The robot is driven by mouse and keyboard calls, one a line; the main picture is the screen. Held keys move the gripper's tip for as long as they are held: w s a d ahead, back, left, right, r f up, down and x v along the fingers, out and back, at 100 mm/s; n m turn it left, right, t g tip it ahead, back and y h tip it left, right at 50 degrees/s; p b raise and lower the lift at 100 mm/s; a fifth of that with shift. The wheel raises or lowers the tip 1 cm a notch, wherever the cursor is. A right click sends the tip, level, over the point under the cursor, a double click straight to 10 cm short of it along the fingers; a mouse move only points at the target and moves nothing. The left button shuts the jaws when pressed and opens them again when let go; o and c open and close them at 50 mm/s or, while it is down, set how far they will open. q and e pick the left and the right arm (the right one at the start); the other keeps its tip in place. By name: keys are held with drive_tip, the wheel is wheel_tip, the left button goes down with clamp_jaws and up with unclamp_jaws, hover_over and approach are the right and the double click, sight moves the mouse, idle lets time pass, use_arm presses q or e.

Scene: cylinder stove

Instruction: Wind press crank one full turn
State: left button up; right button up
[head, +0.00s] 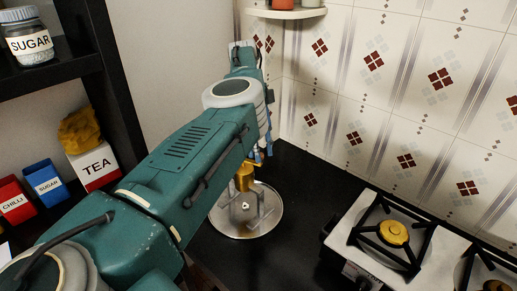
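My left arm crosses the view from the lower left to the top middle. Its gripper (262,153) is mostly hidden behind the arm, close above a brass-coloured part (244,178). I cannot tell whether the fingers touch anything or how far apart they are. The brass part stands over a round, shiny metal base (264,222) on the black counter. This looks like the press, but its upper portion is covered by my arm. I cannot make out the crank handle. My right gripper is not in view.
A white stove (343,234) with black grates and brass burners is at the lower right. A black shelf (118,95) at left holds a sugar jar (29,44), a tea box (96,167) and chilli and sugar boxes. Tiled wall behind; some black counter is clear.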

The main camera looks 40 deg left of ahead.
use_arm(q)
wheel_tip(320, 180, up, 10)
idle(0.8)
idle(0.3)
